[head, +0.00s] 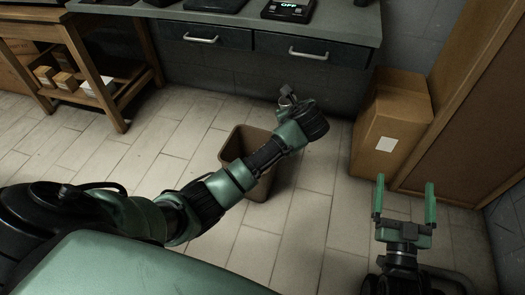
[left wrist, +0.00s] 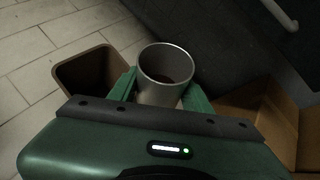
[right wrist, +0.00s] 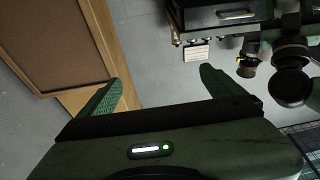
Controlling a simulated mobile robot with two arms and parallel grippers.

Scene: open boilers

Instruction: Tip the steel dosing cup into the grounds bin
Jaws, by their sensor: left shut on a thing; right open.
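The steel dosing cup (left wrist: 165,62) is held between the green fingers of my left gripper (left wrist: 163,88). In the left wrist view its mouth faces the camera and dark grounds show inside. In the head view the cup (head: 286,93) is small and partly hidden by my left gripper. The grounds bin (head: 233,146), brown and open, stands on the floor, partly covered by my left arm. The bin (left wrist: 92,72) also shows left of the cup in the left wrist view. My right gripper (head: 404,190) is open and empty at the lower right.
A cardboard box (head: 392,120) stands on the floor right of the bin, beside a brown-framed panel (head: 452,110). A grey counter with drawers (head: 205,40) runs along the back. A wooden rack (head: 95,85) is at the left. Tiled floor around the bin is clear.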

